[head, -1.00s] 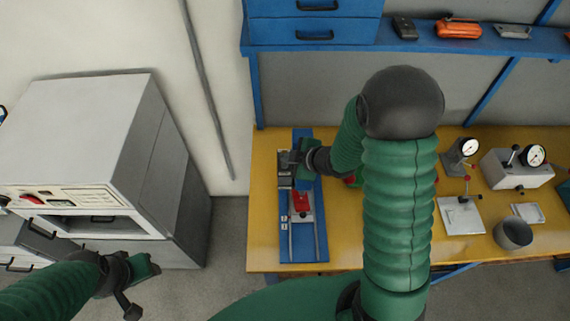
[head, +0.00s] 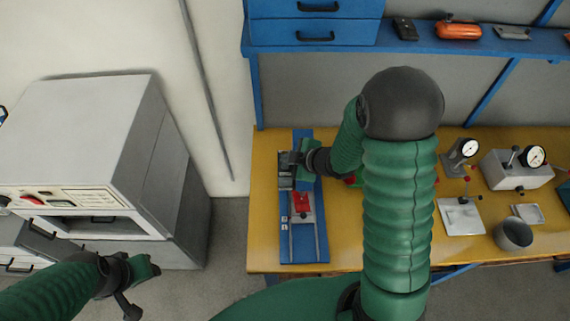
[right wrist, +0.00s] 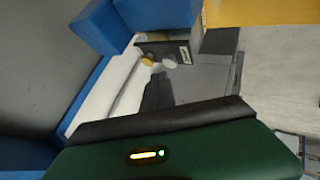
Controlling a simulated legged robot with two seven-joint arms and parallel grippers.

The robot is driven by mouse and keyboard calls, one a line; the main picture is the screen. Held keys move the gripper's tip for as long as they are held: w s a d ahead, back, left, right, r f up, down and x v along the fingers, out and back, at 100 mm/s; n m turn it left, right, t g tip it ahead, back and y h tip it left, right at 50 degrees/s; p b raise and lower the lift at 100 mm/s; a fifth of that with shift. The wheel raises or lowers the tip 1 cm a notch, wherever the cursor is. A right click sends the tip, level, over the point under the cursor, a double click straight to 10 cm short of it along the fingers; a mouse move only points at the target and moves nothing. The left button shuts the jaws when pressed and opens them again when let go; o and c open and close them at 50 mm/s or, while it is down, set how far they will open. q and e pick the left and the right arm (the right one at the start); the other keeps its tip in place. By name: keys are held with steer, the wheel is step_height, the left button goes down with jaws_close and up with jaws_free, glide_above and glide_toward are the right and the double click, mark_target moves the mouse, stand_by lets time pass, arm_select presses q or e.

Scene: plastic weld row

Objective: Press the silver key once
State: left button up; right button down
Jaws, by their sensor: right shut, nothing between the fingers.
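In the right wrist view a dark panel (right wrist: 165,50) with a white label carries two small round keys. One is yellowish (right wrist: 147,60); the other, pale silver key (right wrist: 170,64), is to its right. My right gripper (right wrist: 160,82) is shut and empty, its dark fingertips just short of the silver key in the picture; I cannot tell whether they touch. In the head view my right gripper (head: 294,158) is over the grey box at the far end of a blue-based fixture (head: 307,250), and the keys are too small to see. My left gripper (head: 152,266) hangs far left, away from the bench.
The fixture has a red-topped carriage (head: 302,204) on rails. The yellow bench (head: 360,245) has free room in front. Dial gauges (head: 533,156) and a grey cup (head: 513,233) stand at right. A grey oven-like cabinet (head: 85,130) stands at left.

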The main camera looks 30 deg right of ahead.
stand_by(0.6)
steer(key=shift+f+b, duration=0.35)
steer(key=shift+a+f+b, duration=0.1)
steer(key=shift+f+b, duration=0.45)
steer(key=shift+f, duration=0.1)
stand_by(0.6)
steer(key=shift+r+p, duration=0.75)
steer(key=shift+d+r+p, duration=0.2)
steer(key=shift+r+p, duration=0.15)
steer(key=shift+s, duration=0.1)
